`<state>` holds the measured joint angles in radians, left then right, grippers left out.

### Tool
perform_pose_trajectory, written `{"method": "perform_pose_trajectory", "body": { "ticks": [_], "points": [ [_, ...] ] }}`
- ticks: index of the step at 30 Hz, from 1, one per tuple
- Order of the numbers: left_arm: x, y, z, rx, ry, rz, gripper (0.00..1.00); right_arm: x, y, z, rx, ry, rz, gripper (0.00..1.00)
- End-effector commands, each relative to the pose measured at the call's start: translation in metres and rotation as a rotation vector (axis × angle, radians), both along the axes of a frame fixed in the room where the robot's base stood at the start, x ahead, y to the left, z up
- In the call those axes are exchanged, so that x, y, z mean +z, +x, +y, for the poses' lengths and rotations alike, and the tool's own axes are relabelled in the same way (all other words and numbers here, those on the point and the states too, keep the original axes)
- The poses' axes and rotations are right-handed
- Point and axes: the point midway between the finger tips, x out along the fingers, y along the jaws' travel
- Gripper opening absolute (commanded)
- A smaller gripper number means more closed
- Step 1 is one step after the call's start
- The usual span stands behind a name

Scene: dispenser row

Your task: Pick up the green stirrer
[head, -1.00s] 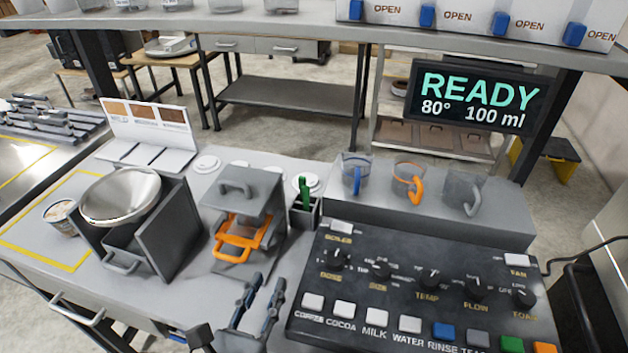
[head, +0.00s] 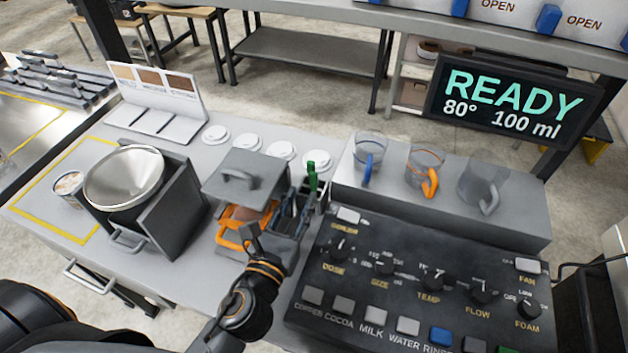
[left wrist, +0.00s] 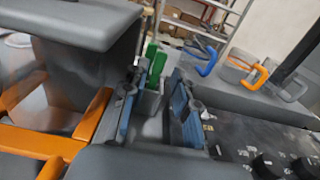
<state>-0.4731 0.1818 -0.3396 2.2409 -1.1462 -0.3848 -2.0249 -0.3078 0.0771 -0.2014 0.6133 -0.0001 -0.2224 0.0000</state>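The green stirrer (head: 312,176) stands upright in a small dark holder (head: 322,197), left of the control panel. Its upper part shows; its lower part is hidden. My left gripper (head: 291,208) is just in front of it, fingers pointing toward the holder. In the left wrist view, the blue-padded fingers (left wrist: 157,103) are spread apart, and the green stirrer (left wrist: 153,62) shows between and beyond them. No grip on it is visible. My right gripper is not in view.
A grey machine with an orange handle (head: 229,238) stands close left of my left gripper. The control panel (head: 400,265) is close on the right. Cups with blue (head: 367,175) and orange (head: 430,184) handles stand on a raised ledge behind. White lids (head: 281,149) lie behind the machine.

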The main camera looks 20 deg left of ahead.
Motion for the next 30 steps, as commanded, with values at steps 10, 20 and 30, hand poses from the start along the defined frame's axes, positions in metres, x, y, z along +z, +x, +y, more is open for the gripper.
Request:
{"method": "perform_pose_trajectory", "body": {
  "ticks": [10, 20, 30],
  "points": [
    [0.001, 0.038, -0.005, 0.002, -0.002, -0.002, 0.28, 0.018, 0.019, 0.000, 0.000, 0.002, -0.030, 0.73],
    [-0.003, 0.056, -0.005, 0.000, -0.001, 0.001, 0.28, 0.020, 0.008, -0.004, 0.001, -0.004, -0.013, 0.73],
    [-0.003, 0.056, -0.005, 0.000, 0.000, 0.001, 0.04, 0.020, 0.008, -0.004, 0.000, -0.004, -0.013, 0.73]
  ]
}}
